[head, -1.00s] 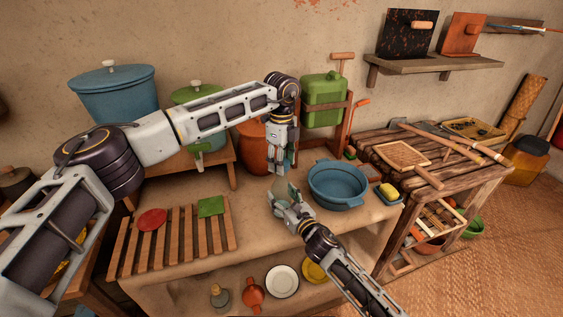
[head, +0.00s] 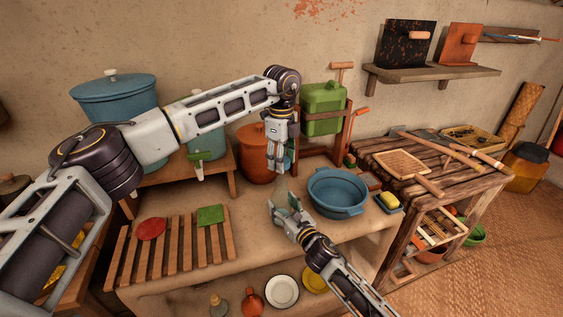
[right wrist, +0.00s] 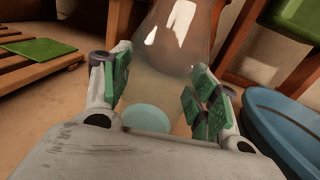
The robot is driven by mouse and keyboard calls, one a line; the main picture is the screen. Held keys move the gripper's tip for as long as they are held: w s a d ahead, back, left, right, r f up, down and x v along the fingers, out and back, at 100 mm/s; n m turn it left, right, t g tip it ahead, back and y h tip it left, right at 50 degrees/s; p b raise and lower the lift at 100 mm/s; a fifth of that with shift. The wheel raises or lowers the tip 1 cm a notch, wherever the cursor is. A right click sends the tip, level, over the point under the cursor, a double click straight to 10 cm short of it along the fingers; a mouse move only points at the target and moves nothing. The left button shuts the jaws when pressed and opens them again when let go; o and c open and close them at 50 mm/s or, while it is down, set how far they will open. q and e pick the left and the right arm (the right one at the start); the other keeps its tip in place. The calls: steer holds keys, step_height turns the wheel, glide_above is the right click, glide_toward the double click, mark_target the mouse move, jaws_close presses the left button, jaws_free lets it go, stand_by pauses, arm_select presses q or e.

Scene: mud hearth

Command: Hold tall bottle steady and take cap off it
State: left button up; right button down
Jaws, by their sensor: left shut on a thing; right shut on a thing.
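The tall bottle (head: 282,186) is clear glass and stands upright on the clay counter, left of the blue basin. In the right wrist view its glass (right wrist: 178,40) fills the space between the fingers, and a pale teal disc shows low down through it. My right gripper (head: 284,212) is shut around the bottle's lower body; its green-padded fingers (right wrist: 165,95) lie on both sides of it. My left gripper (head: 275,165) points down above the bottle and is shut on the cap, which its fingers hide. I cannot tell whether the cap still touches the neck.
The blue basin (head: 338,193) stands close right of the bottle, with a yellow sponge in a blue dish (head: 387,203) beyond. An orange jar (head: 255,152) stands behind. A slatted rack (head: 180,252) with red and green pieces lies left. Bare counter remains in front.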

steer(key=shift+c, duration=1.7)
jaws_free()
steer(key=shift+s+d, duration=0.1)
steer(key=shift+s, duration=0.1)
steer(key=shift+v, duration=5.8)
